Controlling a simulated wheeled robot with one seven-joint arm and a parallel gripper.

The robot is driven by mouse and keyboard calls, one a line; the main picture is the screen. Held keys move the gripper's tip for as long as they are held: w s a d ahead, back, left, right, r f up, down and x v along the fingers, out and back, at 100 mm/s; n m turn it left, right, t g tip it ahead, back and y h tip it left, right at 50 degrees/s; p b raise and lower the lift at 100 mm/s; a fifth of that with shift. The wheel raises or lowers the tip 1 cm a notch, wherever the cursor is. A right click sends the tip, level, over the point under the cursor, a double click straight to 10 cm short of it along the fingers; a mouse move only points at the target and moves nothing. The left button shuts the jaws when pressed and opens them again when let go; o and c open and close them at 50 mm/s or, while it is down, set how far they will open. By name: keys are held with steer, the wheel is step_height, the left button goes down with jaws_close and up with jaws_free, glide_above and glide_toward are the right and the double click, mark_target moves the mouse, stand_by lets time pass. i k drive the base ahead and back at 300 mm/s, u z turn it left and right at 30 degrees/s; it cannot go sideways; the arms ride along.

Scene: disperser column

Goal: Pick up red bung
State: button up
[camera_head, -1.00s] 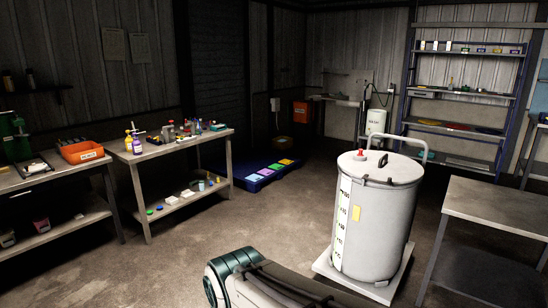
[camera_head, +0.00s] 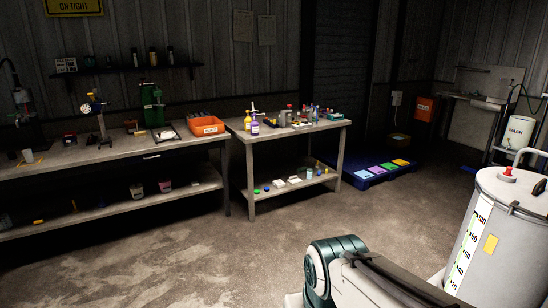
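A small red piece (camera_head: 508,172) stands on the lid of the pale grey drum (camera_head: 490,245) at the right edge of the view. It looks like the red bung, but it is too small to be sure. The drum is partly cut off by the picture edge and has a green-marked level scale and a yellow label on its side. Part of my arm, white and teal, shows at the bottom, left of the drum. My gripper is not in view.
A long workbench (camera_head: 110,153) stands at the left. A smaller table (camera_head: 290,131) with bottles and small items is beside it, near an orange bin (camera_head: 208,128). A blue pallet (camera_head: 352,178) with coloured squares lies behind. The floor (camera_head: 190,255) in front is clear.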

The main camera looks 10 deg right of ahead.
mark_target(508, 173)
steer(key=z, duration=0.15)
steer(key=i, duration=1.65)
steer(key=z, duration=0.4)
steer(key=i, duration=1.8)
steer(key=z, duration=0.4)
steer(key=i, duration=2)
steer(key=z, duration=1.05)
steer(key=i, duration=1.2)
steer(key=z, duration=1.95)
steer(key=i, duration=0.8)
steer(key=z, duration=1.2)
steer(key=i, duration=1.2)
steer(key=z, duration=0.3)
